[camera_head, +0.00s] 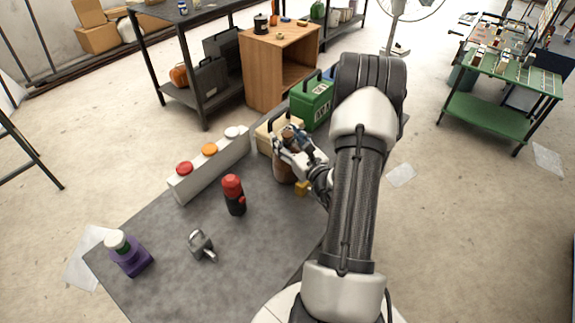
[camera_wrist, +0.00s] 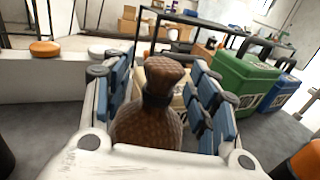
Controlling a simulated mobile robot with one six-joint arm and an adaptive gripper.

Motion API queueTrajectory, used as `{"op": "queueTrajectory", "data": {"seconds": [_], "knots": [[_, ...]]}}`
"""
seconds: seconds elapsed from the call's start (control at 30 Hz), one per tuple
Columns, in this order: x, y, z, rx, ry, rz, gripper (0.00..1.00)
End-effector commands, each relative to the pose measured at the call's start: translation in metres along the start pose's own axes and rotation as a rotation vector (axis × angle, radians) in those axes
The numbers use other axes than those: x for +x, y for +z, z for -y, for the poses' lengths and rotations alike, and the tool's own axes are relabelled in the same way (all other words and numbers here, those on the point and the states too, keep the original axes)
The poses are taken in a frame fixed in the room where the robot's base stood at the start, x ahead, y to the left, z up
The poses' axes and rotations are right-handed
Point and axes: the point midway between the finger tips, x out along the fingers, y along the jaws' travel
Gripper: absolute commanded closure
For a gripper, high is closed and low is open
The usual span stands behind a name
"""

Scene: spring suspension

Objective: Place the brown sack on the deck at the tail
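The brown sack (camera_head: 283,168) stands upright on the grey surface (camera_head: 180,235), partly hidden by my gripper in the head view. In the wrist view, the sack (camera_wrist: 148,127) has a checked weave, a dark tied neck and a bunched top. My gripper (camera_head: 296,146) is around it, with the blue-padded fingers (camera_wrist: 160,95) spread on either side. A narrow gap shows between the sack and the right pads, so the fingers look open. I cannot tell which part is the deck's tail.
A white block with red, orange and white buttons (camera_head: 209,150) lies left. A red-black bottle (camera_head: 233,195), a grey padlock-like piece (camera_head: 201,246) and a purple item (camera_head: 130,257) stand nearer. A cream case (camera_head: 264,138) and green box (camera_head: 311,103) are close behind the sack.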

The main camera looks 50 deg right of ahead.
Motion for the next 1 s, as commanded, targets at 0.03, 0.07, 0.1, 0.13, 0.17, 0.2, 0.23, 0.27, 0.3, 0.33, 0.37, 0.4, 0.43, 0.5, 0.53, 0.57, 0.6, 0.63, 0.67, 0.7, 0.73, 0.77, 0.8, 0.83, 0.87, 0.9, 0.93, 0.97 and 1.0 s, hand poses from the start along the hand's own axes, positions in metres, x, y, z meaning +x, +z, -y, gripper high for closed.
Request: {"op": "queueTrajectory", "data": {"seconds": [0.03, 0.07, 0.1, 0.13, 0.17, 0.2, 0.23, 0.27, 0.3, 0.33, 0.37, 0.4, 0.43, 0.5, 0.53, 0.57, 0.6, 0.63, 0.67, 0.7, 0.73, 0.77, 0.8, 0.83, 0.87, 0.9, 0.93, 0.97, 1.0], "knots": [[-0.0002, 0.0001, 0.0, 0.0, 0.0, 0.0, 0.5], [-0.0002, 0.0001, 0.0, 0.0, 0.0, 0.0, 0.52], [-0.0002, 0.0, 0.0, 0.0, 0.0, 0.0, 0.54], [-0.0002, 0.0, 0.0, 0.0, 0.0, 0.0, 0.56], [-0.0002, 0.0, 0.0, 0.0, 0.0, 0.0, 0.58], [-0.0003, 0.0, 0.0, 0.0, 0.0, 0.0, 0.61], [-0.0003, 0.0, 0.0, 0.0, 0.0, 0.0, 0.63], [-0.0003, 0.0, 0.0, 0.0, 0.0, 0.0, 0.65], [-0.0003, 0.0, 0.0, 0.0, 0.0, 0.0, 0.68], [-0.0003, 0.0, -0.0001, 0.0, 0.0, 0.0, 0.7], [-0.0003, 0.0, -0.0001, 0.0, 0.0, 0.0, 0.72], [-0.0003, 0.0, -0.0001, -0.001, 0.0, 0.0, 0.74], [-0.0003, 0.0, -0.0001, -0.001, 0.0, 0.0, 0.77], [-0.0003, 0.0, -0.0001, 0.0, 0.0, 0.0, 0.81], [-0.0003, 0.0, -0.0001, 0.0, 0.0, 0.0, 0.83], [-0.0004, 0.0, -0.0001, 0.0, 0.0, 0.0, 0.85], [-0.0004, 0.0, -0.0001, 0.0, 0.0, 0.0, 0.88], [-0.0004, -0.0001, -0.0001, 0.0, 0.0, 0.0, 0.9], [-0.0004, -0.0001, -0.0001, 0.0, 0.0, 0.0, 0.92], [-0.0004, -0.0001, -0.0001, 0.0, 0.0, 0.0, 0.94], [-0.0004, -0.0001, -0.0001, 0.0, 0.0, 0.0, 0.96], [-0.0004, -0.0001, -0.0001, 0.0, 0.0, 0.0, 0.98], [-0.0004, -0.0001, -0.0001, 0.0, 0.0, 0.0, 1.0], [-0.0004, -0.0001, -0.0001, 0.0, 0.0, 0.0, 1.0], [-0.0004, -0.0001, -0.0001, 0.0, 0.0, 0.0, 1.0], [-0.0004, -0.0001, -0.0001, 0.0, 0.0, 0.0, 1.0], [-0.0004, -0.0001, -0.0001, 0.0, 0.0, 0.0, 1.0], [-0.0004, -0.0001, -0.0001, 0.0, 0.0, 0.0, 1.0], [-0.0004, -0.0001, -0.0001, 0.0, 0.0, 0.0, 1.0]]}}
